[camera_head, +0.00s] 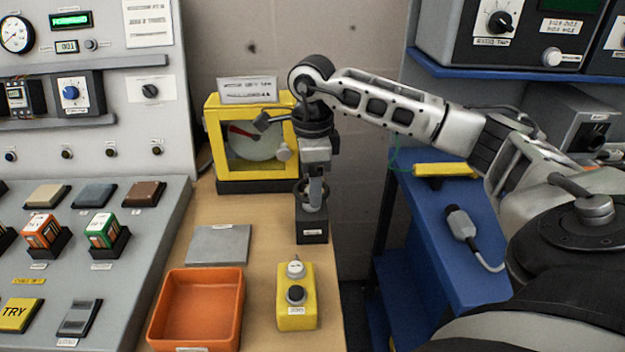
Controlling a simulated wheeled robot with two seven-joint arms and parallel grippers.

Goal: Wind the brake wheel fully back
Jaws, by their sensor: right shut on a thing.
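The brake wheel (300,188) is a small dark wheel on top of a black box (312,228) with a white label, standing on the wooden bench. My right gripper (314,192) comes down from above onto the wheel and is shut on it. The fingers hide part of the wheel, so how far it is turned cannot be told. Just behind stands a yellow-framed case (213,155) with a clear front, a pale dial and a red mark inside. My left gripper is not in view.
An orange tray (237,310), a grey plate (219,244) and a yellow box with knobs (297,315) sit on the bench (262,258) in front. A sloped grey console (120,260) is at left. A blue shelf (425,225) with a grey plug (461,222) is at right.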

